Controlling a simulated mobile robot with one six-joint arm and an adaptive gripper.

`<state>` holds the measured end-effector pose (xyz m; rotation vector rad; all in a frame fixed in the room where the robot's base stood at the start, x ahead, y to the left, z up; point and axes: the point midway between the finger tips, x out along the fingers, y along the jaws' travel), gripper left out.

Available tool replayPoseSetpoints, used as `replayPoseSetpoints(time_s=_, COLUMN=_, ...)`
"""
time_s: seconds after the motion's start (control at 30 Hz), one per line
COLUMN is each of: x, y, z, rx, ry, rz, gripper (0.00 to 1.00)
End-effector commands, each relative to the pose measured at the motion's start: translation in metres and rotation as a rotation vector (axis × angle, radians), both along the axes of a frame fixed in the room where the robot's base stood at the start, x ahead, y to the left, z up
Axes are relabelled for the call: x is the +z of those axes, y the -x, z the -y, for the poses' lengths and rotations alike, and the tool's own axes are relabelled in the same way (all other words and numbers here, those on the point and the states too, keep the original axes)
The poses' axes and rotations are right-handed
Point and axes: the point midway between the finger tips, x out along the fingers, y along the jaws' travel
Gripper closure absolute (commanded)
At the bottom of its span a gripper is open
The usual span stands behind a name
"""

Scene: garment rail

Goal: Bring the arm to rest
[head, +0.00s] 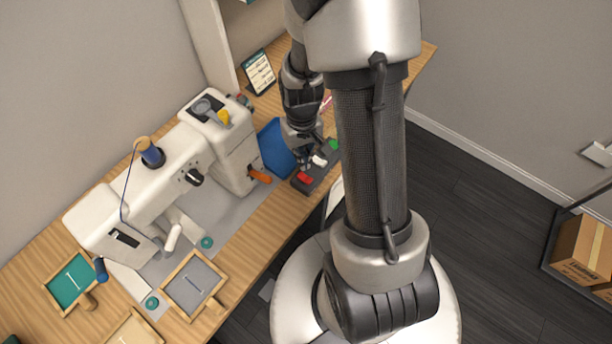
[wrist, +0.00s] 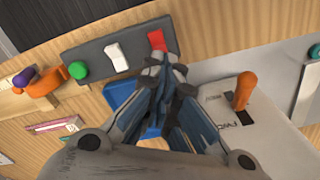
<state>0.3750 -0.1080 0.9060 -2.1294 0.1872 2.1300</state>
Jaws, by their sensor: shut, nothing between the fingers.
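My arm reaches down over the wooden table, and my gripper (head: 306,162) is at the dark switch panel on the table's front edge. In the wrist view the gripper (wrist: 165,72) is shut and empty, with its fingertips just below the red switch (wrist: 157,40). I cannot tell whether they touch it. The dark panel (wrist: 91,52) also carries a white rocker (wrist: 116,56) and a green button (wrist: 77,70). In the head view the red switch (head: 304,177) is at the panel's near end, partly beside the fingers.
A white sewing machine (head: 165,170) stands left of the gripper, with an orange lever (head: 260,176) close by. Small framed pieces (head: 193,284) lie at the table's near left. A shelf with boxes (head: 580,245) stands right.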

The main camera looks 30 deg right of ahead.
Motion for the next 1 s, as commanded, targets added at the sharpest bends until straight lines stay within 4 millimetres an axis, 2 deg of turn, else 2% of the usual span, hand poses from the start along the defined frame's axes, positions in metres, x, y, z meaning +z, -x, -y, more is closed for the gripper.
replayPoseSetpoints(time_s=0.37, x=-0.001, y=0.0, z=0.0, rx=0.0, ry=0.0, rz=0.001, gripper=1.0)
replayPoseSetpoints(time_s=0.47, x=0.008, y=-0.002, z=-0.002, rx=0.004, ry=0.003, rz=0.011, gripper=1.0)
replayPoseSetpoints(time_s=0.57, x=0.034, y=-0.004, z=-0.008, rx=0.015, ry=0.012, rz=0.039, gripper=1.0)
replayPoseSetpoints(time_s=0.77, x=0.118, y=0.006, z=-0.036, rx=0.056, ry=0.033, rz=0.132, gripper=1.0)
replayPoseSetpoints(time_s=0.9, x=0.17, y=0.027, z=-0.057, rx=0.086, ry=0.041, rz=0.2, gripper=1.0)
replayPoseSetpoints(time_s=1.0, x=0.201, y=0.048, z=-0.071, rx=0.106, ry=0.045, rz=0.249, gripper=1.0)
